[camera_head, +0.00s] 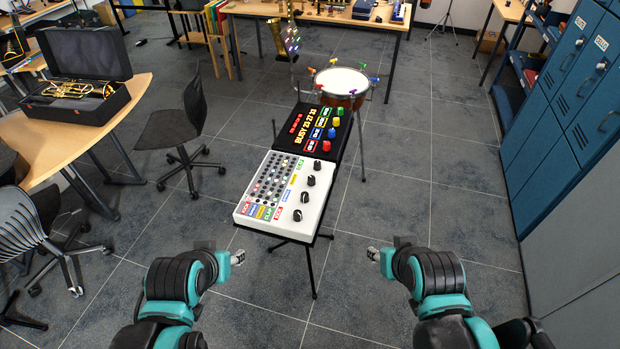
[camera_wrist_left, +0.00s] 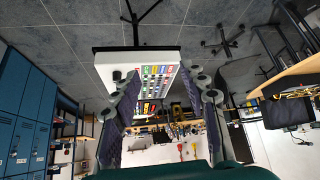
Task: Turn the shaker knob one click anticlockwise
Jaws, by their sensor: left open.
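A white instrument box (camera_head: 253,213) stands on a stand in front of me, with a grid of small buttons, coloured labels and a column of several black knobs. The nearest black knob (camera_head: 297,215) is by its right front corner. I cannot read which knob is the shaker. The box also shows, upside down, in the left wrist view (camera_wrist_left: 112,67). My left gripper (camera_head: 237,257) is open and empty, to the left of and nearer than the box, not touching it. My right gripper (camera_head: 374,254) is off to the right, away from the box; its jaws are too small to judge.
A black box (camera_head: 318,118) with coloured knobs and a lit display adjoins behind. A drum (camera_head: 341,82) stands beyond it. A table with an instrument case (camera_head: 75,85) and chairs (camera_head: 180,132) are left; blue lockers (camera_head: 565,110) are right. Floor around the stand is clear.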

